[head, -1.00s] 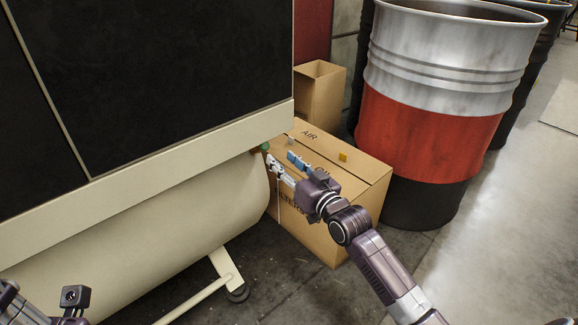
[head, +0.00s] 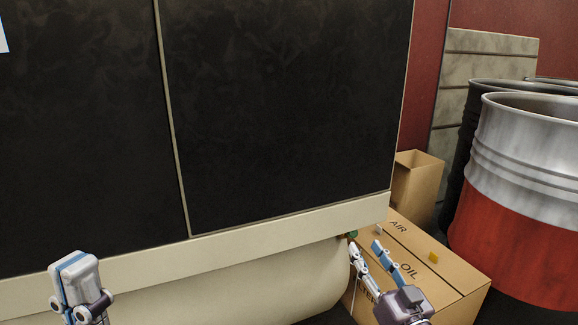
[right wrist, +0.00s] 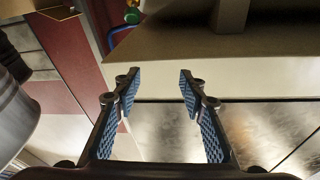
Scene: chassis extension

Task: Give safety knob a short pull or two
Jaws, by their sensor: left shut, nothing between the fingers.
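A small green fitting (head: 352,234) shows under the right end of the beige frame, by the end of the tank. In the right wrist view a green part (right wrist: 133,3) and a small brass-coloured piece (right wrist: 132,16) show at the top, beyond the fingers. I cannot tell for sure which piece is the safety knob. My right gripper (head: 365,247) is open, its fingertips just below and beside the green fitting. In the right wrist view (right wrist: 158,75) its blue-padded fingers stand apart with nothing between them. My left gripper (head: 76,268) is shut and empty, low at the left, before the machine.
The beige tank (head: 240,290) lies under the black-panelled machine (head: 290,110). A cardboard box (head: 455,285) stands behind and right of my right gripper, with a taller open box (head: 418,190) behind it. A red and silver drum (head: 525,200) stands at the right. A blue hose (right wrist: 118,35) curves near the fitting.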

